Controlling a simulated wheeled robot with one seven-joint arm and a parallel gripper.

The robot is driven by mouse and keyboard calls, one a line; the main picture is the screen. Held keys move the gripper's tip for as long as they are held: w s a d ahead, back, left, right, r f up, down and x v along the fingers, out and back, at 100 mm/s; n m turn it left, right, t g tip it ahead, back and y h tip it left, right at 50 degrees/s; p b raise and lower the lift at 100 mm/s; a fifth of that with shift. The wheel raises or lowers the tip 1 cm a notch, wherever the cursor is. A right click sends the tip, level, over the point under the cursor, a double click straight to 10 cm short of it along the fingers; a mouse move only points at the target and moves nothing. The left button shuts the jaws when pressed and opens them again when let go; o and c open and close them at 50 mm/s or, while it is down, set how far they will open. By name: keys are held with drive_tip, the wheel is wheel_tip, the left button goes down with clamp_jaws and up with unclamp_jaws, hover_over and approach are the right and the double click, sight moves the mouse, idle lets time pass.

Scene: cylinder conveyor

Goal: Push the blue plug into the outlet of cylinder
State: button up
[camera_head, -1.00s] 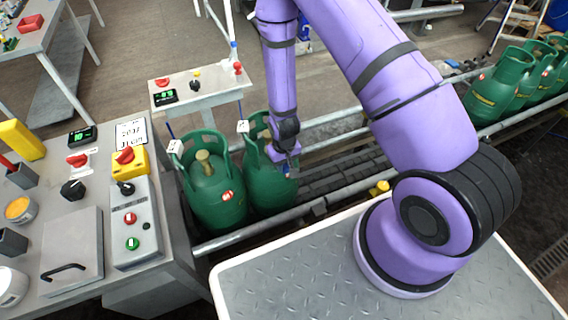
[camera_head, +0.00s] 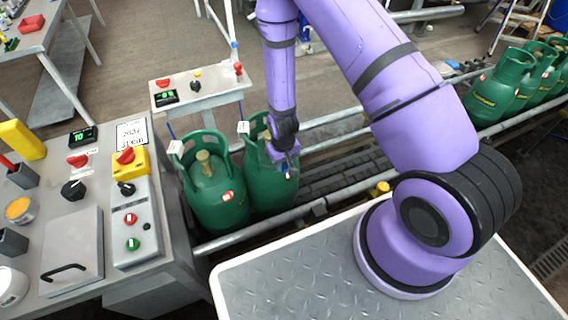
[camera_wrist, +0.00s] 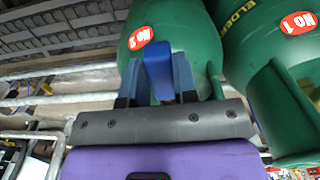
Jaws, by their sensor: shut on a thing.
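My gripper (camera_wrist: 158,85) is shut on the blue plug (camera_wrist: 158,72), which stands between its two dark blue fingers. In the head view my gripper (camera_head: 288,168) is small, low over the near right side of the second green cylinder (camera_head: 265,200). In the wrist view this cylinder, with a red "NO 2" label (camera_wrist: 142,38), is directly beyond the plug. The "NO 1" cylinder (camera_wrist: 262,50) is on the right there; in the head view it is the left one (camera_head: 215,205). The outlet is hidden, and I cannot tell whether the plug touches the cylinder.
Both cylinders stand on the roller conveyor (camera_head: 335,178), between metal side rails. A control desk (camera_head: 75,240) is on the left, and a small control stand (camera_head: 205,90) is behind the cylinders. Several more green cylinders (camera_head: 497,92) stand at the far right of the conveyor.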

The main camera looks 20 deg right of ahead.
drive_tip(key=shift+w, duration=0.9)
drive_tip(key=o, duration=1)
drive_tip(key=shift+r, duration=0.1)
